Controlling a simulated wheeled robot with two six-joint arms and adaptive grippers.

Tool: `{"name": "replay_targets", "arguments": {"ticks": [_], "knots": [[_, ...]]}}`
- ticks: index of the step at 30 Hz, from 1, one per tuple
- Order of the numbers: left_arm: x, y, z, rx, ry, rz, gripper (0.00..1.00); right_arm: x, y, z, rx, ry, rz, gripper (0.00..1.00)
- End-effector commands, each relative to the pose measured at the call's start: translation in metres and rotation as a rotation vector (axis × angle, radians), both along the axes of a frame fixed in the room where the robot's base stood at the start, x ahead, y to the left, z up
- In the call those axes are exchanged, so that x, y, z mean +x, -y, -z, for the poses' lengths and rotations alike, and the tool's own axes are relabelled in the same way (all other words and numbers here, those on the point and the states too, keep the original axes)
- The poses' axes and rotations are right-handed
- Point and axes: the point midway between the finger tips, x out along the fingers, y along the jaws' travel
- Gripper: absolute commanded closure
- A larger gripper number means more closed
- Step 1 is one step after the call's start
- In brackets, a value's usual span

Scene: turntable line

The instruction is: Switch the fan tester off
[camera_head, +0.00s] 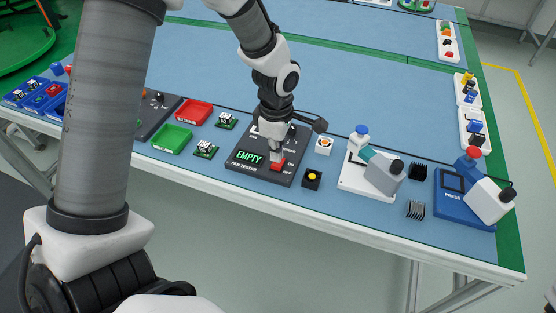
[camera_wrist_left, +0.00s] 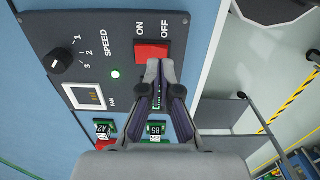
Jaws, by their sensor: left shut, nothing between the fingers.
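The fan tester (camera_head: 245,168) is a dark panel near the front edge of the blue table, with a green display reading EMPTY. Its red rocker switch (camera_head: 278,164) sits at its front right; the red switch also shows in the left wrist view (camera_wrist_left: 151,52), beside ON and OFF labels. My left gripper (camera_head: 277,154) is shut and empty, its tips at the switch. In the left wrist view the fingertips (camera_wrist_left: 160,66) overlap the switch's lower right edge, by the OFF side. I cannot tell whether they touch it or which side is pressed. My right gripper is out of view.
The speed knob (camera_wrist_left: 61,63) and a small pale lamp (camera_wrist_left: 115,74) are on the panel. A black box with a yellow button (camera_head: 312,177) stands right of the tester. Green (camera_head: 171,139) and red (camera_head: 194,112) trays and circuit boards (camera_head: 205,149) lie left.

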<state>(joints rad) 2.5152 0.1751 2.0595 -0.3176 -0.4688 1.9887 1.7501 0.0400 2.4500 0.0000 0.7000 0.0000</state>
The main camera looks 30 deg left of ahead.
Motion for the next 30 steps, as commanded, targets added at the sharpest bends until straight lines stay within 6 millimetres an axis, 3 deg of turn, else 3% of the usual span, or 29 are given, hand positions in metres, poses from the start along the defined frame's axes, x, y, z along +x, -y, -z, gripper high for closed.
{"name": "replay_targets", "arguments": {"ticks": [30], "knots": [[0.0,0.0,0.0094,0.0,0.0,0.0,1.0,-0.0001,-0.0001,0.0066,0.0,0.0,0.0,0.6]]}}
